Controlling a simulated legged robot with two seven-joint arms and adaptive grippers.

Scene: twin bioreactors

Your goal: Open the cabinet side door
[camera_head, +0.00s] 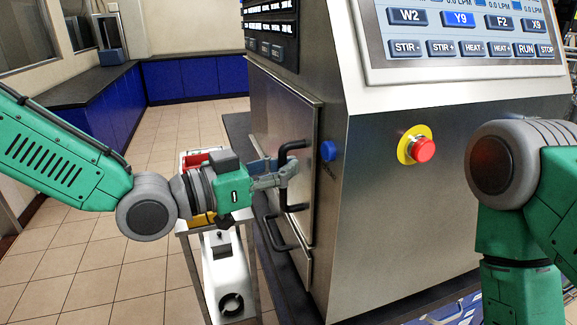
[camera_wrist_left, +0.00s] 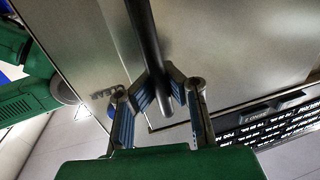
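The cabinet side door (camera_head: 272,118) is a steel panel on the left face of the bioreactor cabinet. It looks closed or nearly so. Its black bar handle (camera_head: 292,147) stands out from the panel and also crosses the left wrist view (camera_wrist_left: 146,35). My left gripper (camera_head: 284,170) is at this handle. In the left wrist view its two fingers (camera_wrist_left: 163,82) close in on the bar from both sides and appear to touch it. My right arm shows at the right, but its gripper is out of view.
A second black handle (camera_head: 277,236) sits lower on the same face. A blue knob (camera_head: 328,150) and a red emergency button (camera_head: 423,149) are on the cabinet. A small cart (camera_head: 190,229) with a white device (camera_head: 226,270) stands below my left gripper. Open tiled floor lies left.

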